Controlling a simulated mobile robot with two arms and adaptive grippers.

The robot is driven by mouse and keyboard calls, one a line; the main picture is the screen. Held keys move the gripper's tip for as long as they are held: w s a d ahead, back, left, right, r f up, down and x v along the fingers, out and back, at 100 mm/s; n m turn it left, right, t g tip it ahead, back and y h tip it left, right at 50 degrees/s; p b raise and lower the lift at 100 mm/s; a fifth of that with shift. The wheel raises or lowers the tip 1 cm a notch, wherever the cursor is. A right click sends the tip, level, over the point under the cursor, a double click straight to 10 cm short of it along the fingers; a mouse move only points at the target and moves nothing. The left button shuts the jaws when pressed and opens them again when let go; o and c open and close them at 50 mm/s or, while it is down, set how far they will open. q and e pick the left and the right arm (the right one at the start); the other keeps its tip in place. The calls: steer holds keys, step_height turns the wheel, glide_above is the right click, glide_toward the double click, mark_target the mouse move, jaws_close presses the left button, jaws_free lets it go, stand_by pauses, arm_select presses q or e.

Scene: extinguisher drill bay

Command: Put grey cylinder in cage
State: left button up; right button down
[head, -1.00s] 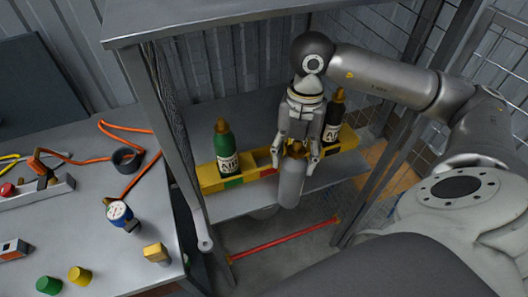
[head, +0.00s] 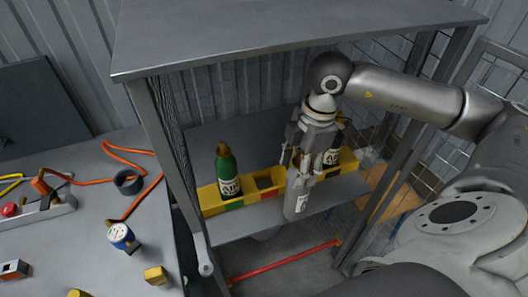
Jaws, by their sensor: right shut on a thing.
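My right gripper (head: 304,172) is shut on the grey cylinder (head: 297,205), which hangs nearly upright below the fingers with part of a pale label showing. The gripper hides the cylinder's top. The cylinder is in front of a yellow rack (head: 213,199) inside the cage (head: 160,115), a metal frame with a solid top and mesh sides. A green cylinder (head: 228,175) stands in the rack's left part. A black cylinder (head: 334,153) stands at its right, partly behind my gripper. An empty dark slot (head: 265,181) shows between them. My left gripper is not in view.
The cage's top panel (head: 270,30) overhangs the rack, and a front post (head: 178,165) stands at the left. A red bar (head: 285,259) runs low across the front. A grey bench (head: 90,225) at left holds a gauge (head: 121,236), an orange cable and small blocks.

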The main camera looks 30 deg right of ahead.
steer(key=w+d+p, duration=0.1)
steer(key=w+p, duration=0.4)
steer(key=w, duration=1.1)
step_height(320, 180, down, 7)
steer(key=p, duration=0.1)
steer(key=shift+p, duration=0.35)
steer(key=shift+f, duration=0.1)
steer(key=c, duration=0.6)
jaws_free()
steer(key=r, duration=0.2)
steer(key=r+b, duration=0.1)
steer(key=r, duration=0.2)
steer(key=d+r+b, duration=0.1)
steer(key=r, duration=0.1)
steer(key=shift+s+d+r, duration=0.1)
steer(key=shift+s+r, duration=0.1)
steer(key=shift+r, duration=0.1)
